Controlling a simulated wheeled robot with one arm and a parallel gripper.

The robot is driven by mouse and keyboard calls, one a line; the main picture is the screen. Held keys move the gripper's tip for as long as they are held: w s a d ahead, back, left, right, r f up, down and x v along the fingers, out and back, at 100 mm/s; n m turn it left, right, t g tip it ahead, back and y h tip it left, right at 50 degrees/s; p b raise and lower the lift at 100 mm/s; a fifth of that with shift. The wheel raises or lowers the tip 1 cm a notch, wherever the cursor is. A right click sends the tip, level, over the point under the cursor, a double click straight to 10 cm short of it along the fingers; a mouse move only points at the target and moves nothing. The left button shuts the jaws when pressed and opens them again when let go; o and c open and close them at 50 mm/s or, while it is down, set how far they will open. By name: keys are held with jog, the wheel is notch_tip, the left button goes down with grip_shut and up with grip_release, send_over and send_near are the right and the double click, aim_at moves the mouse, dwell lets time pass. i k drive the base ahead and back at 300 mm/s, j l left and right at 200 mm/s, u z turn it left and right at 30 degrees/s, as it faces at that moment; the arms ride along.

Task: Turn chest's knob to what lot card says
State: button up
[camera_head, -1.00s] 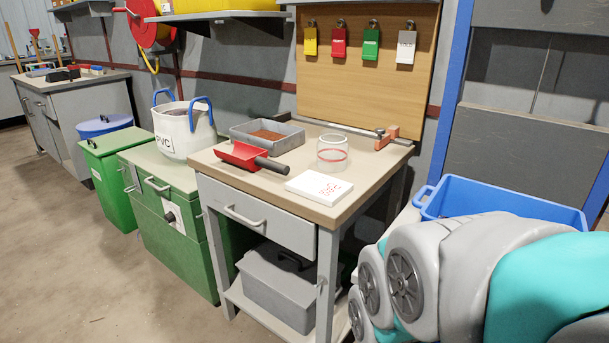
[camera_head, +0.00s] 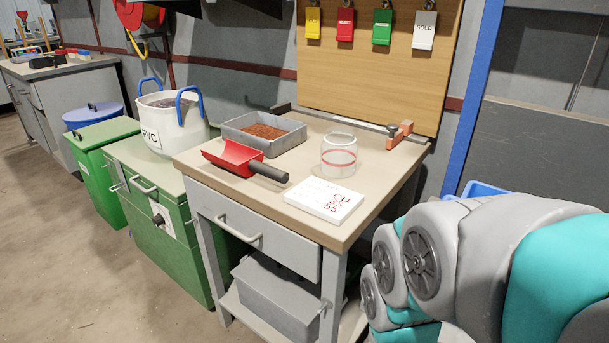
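The green chest (camera_head: 150,199) stands on the floor left of the workbench. A dark knob (camera_head: 158,219) sits on a pale plate on its front; its setting is too small to read. A white card or pad (camera_head: 323,200) with red marks, possibly the lot card, lies on the bench top near the front right corner. Its red characters look like "CU" with digits below, not clearly legible. My arm fills the lower right of the view, but my gripper is not in view.
The workbench (camera_head: 245,187) holds a red scoop (camera_head: 233,157), a grey tray (camera_head: 243,128) of brown granules and a clear jar (camera_head: 338,168). A white PVC bucket (camera_head: 165,113) stands on the chest. A green bin (camera_head: 103,153) stands farther left. Floor (camera_head: 52,250) at left is clear.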

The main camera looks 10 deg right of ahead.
aim_at(158, 219)
jog(key=j+u, duration=0.25)
jog(key=u, duration=0.2)
jog(key=i+j+u, duration=0.15)
jog(key=u, duration=0.3)
jog(key=i+j+u, duration=0.15)
jog(key=u, duration=0.3)
jog(key=i+j, duration=0.8)
